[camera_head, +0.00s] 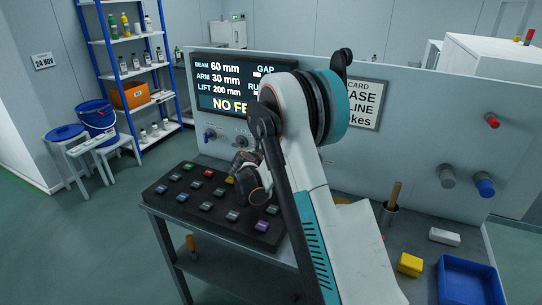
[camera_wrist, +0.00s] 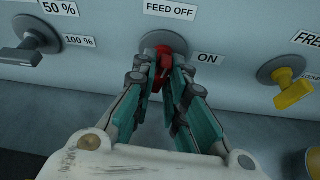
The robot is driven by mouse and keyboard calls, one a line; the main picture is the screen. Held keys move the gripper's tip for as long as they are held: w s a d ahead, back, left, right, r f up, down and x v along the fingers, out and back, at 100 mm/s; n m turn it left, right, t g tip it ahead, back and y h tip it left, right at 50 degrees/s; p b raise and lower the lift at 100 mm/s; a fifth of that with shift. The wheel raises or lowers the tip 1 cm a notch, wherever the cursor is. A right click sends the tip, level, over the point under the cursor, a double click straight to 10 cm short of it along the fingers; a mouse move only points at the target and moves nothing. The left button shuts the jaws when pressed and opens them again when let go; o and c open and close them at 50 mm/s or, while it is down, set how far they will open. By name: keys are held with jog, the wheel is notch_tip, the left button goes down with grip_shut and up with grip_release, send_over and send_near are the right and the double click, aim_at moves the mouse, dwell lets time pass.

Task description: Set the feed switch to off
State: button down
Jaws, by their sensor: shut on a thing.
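The red feed switch (camera_wrist: 164,49) sits on a round grey base on the panel in the wrist view. The FEED OFF label (camera_wrist: 170,10) is above it and the ON label (camera_wrist: 208,59) is to its right. My gripper (camera_wrist: 168,68) is shut on the red handle, with a teal-padded finger on each side. The fingers hide much of the handle, so I cannot tell exactly which label it points to. In the head view my arm hides the switch and the fingertips.
A grey knob (camera_wrist: 29,50) with percent labels is left of the switch, and a yellow knob (camera_wrist: 293,93) is to the right. In the head view, a black button board (camera_head: 190,207) lies on the bench. A display (camera_head: 222,85) and a blue tray (camera_head: 468,282) flank my arm.

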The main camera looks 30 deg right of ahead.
jog(key=shift+n+g, duration=0.3)
jog(key=shift+n, duration=0.1)
dwell(0.3)
jog(key=c, duration=1.7)
grip_release()
jog(key=shift+v, duration=6)
jog(key=shift+a+f, duration=0.1)
jog(key=shift+f, duration=0.05)
